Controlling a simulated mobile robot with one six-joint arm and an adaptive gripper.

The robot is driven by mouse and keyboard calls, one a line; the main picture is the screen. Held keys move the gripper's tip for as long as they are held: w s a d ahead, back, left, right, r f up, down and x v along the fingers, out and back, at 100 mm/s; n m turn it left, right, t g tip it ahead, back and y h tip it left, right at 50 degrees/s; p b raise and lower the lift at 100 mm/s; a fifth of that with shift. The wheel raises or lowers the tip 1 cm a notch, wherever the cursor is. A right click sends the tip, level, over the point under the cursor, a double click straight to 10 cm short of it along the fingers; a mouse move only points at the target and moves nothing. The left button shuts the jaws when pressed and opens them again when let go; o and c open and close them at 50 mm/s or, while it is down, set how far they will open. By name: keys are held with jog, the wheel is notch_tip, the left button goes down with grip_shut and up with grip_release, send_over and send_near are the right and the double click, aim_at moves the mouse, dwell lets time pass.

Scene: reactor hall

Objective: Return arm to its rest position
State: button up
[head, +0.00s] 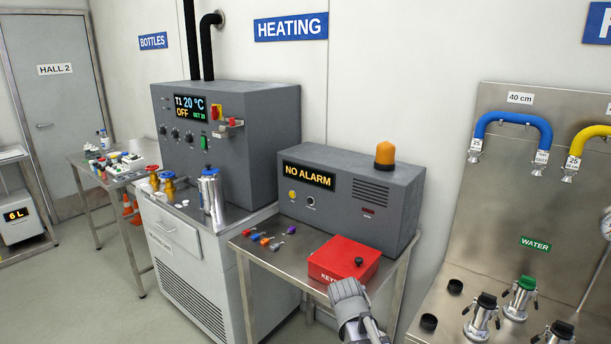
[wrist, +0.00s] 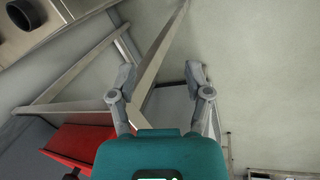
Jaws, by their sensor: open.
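My gripper (wrist: 157,82) shows in the wrist view with its two grey fingers spread apart and nothing between them. Its teal body fills the bottom of that view. Beyond the fingers are metal table legs and pale floor. In the head view a grey part of my arm (head: 352,308) rises from the bottom edge, in front of the small table and just below the red key box (head: 343,260). The red box (wrist: 75,142) also shows in the wrist view, left of the gripper and apart from the fingers.
The small table (head: 262,262) holds several coloured keys and the grey alarm unit (head: 345,200) reading NO ALARM. The heating cabinet (head: 235,130) stands left. The steel water panel (head: 510,200) with hose fittings stands right. Open floor (head: 90,310) lies at lower left.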

jog(key=s+d+m+g+y+p, duration=0.1)
jog(key=s+d+m+y, duration=0.2)
jog(key=s+m, duration=0.3)
jog(key=shift+r, duration=0.35)
dwell(0.7)
